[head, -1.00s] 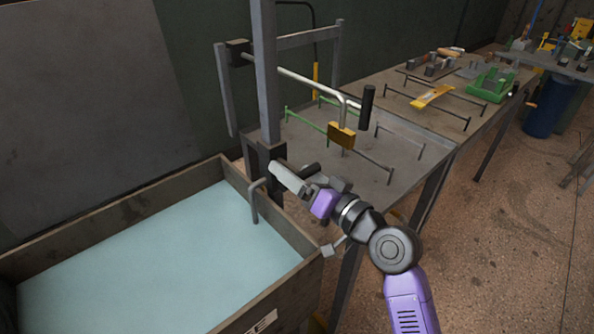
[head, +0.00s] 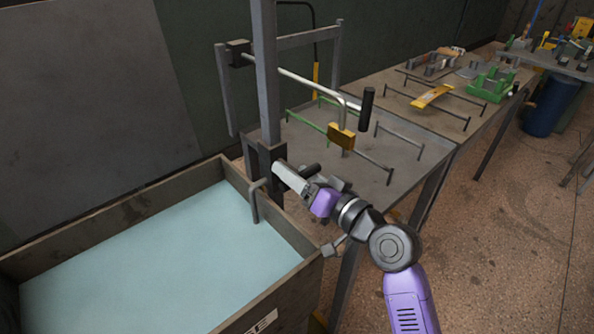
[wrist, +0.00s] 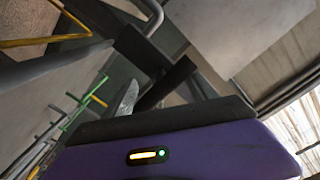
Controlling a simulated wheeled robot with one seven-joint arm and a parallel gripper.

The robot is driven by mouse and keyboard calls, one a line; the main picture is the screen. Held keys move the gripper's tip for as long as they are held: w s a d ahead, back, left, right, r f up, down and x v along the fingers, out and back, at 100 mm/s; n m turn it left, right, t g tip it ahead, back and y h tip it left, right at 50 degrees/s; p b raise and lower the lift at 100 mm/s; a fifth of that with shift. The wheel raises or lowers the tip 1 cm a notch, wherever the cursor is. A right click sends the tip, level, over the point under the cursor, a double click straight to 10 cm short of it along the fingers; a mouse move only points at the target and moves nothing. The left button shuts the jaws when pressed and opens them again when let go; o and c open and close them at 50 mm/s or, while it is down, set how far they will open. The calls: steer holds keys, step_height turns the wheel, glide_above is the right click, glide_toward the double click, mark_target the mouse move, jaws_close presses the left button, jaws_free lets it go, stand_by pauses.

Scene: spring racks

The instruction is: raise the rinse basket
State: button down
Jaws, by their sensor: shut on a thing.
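The tank (head: 145,190) stands at the lower left, holding pale blue liquid (head: 160,260). I cannot make out a basket in it; a bent grey rod (head: 256,203) hooks over its right wall. A dark carriage (head: 271,160) sits on the upright grey post (head: 265,75) beside the tank, with a short dark handle (head: 309,171) to its right. My gripper (head: 291,178), with a pale finger and purple body, is at this carriage. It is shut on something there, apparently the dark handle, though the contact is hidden. The wrist view shows the purple body (wrist: 190,150) and a pale finger (wrist: 128,98).
A pale lever rod (head: 300,82) with a black grip (head: 366,110) reaches over the grey table (head: 405,160) behind my gripper. Low green and dark rails stand on the table.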

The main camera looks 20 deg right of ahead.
step_height(320, 180, up, 17)
steer(key=p, duration=0.9)
steer(key=shift+p, duration=0.35)
steer(key=shift+d, duration=0.15)
steer(key=shift+c, duration=1.8)
jaws_free()
steer(key=shift+f, duration=0.1)
steer(key=b+v, duration=0.2)
steer(key=v, duration=0.5)
steer(key=shift+s+f, duration=0.2)
steer(key=shift+s, duration=0.2)
